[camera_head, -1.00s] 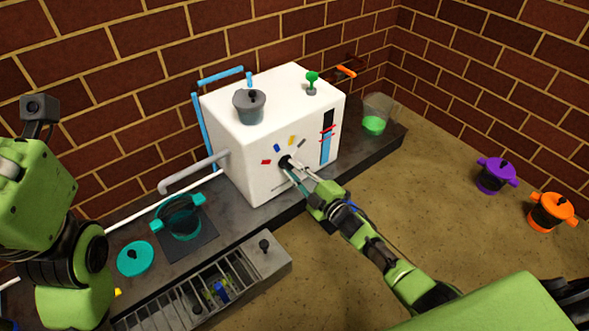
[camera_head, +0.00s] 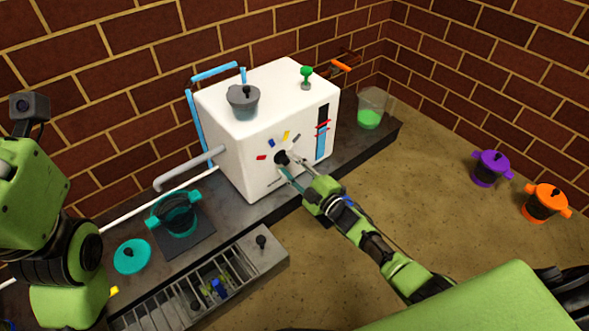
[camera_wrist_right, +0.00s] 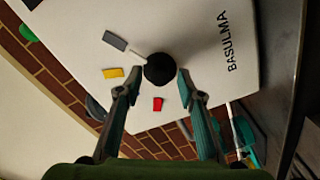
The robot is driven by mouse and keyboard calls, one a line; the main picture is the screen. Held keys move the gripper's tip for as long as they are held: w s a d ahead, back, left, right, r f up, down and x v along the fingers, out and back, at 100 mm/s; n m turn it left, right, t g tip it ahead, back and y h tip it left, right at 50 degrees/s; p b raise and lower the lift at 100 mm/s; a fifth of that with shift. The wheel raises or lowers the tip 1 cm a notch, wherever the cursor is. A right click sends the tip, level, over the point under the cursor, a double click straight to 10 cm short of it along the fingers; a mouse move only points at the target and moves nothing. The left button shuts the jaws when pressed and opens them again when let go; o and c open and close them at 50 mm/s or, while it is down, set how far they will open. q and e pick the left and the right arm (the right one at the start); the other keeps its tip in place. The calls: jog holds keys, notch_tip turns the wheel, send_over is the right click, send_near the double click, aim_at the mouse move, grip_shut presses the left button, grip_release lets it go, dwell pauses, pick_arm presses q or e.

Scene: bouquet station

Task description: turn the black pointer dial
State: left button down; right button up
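The black pointer dial (camera_head: 281,158) is on the front face of the white machine (camera_head: 240,180). In the right wrist view the dial (camera_wrist_right: 159,70) is round, with a thin pale pointer toward the grey mark (camera_wrist_right: 114,40). A yellow mark (camera_wrist_right: 113,73) and a red mark (camera_wrist_right: 157,104) also sit around it; a blue mark (camera_head: 271,143) shows in the head view. My right gripper (camera_head: 284,166) is at the dial. In the right wrist view its open fingers (camera_wrist_right: 159,74) stand on either side of the dial, with small gaps visible. My left gripper is out of view.
A grey pot (camera_head: 243,103) and green-topped knob (camera_head: 306,75) are on the machine. A teal pot (camera_head: 176,220), teal lid (camera_head: 132,257) and slotted tray (camera_head: 262,262) lie left. A beaker (camera_head: 371,108) stands right. Purple (camera_head: 491,168) and orange (camera_head: 547,203) pots are far right.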

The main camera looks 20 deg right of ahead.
jog(key=v, duration=1.2)
